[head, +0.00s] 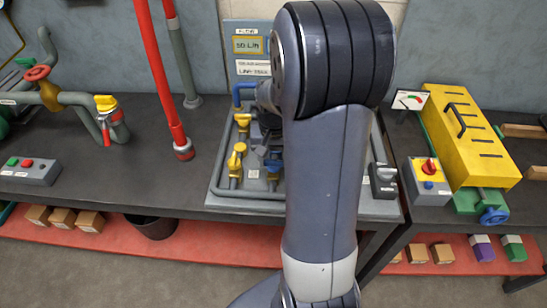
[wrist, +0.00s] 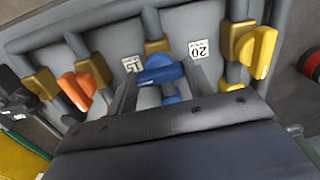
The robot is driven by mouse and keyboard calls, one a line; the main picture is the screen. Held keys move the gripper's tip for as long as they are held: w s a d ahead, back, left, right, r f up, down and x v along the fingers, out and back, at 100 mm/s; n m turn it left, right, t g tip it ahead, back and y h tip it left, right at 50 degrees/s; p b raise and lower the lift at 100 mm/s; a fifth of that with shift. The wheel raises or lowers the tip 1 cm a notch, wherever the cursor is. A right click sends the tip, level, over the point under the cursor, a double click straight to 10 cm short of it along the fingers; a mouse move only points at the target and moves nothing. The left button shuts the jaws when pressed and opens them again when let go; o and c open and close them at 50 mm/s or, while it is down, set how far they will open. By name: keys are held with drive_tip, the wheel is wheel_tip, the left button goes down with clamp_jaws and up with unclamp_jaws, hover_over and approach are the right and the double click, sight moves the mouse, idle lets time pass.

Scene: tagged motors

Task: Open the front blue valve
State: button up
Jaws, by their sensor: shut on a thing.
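The front blue valve (wrist: 160,71) has a blue handle on a pipe of the grey valve panel. It shows near the middle of the wrist view, and partly in the head view (head: 273,168) beside my arm. My gripper (wrist: 163,84) has its two fingers on either side of the blue handle and is shut on it. The handle looks to lie across the pipe in the wrist view. In the head view, my arm hides much of the panel and part of my gripper (head: 262,152).
A yellow valve (wrist: 257,52) and an orange valve (wrist: 76,90) stand on either side of the blue one in the wrist view. A switch box (head: 384,180) sits at the panel's right. A red pipe (head: 163,75) rises to the left.

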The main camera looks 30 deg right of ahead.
drive_tip(key=n, duration=0.4)
drive_tip(key=shift+n, duration=0.4)
drive_tip(key=n, duration=0.8)
drive_tip(key=shift+n, duration=2.2)
drive_tip(key=o, duration=1)
drive_tip(key=shift+r, duration=0.1)
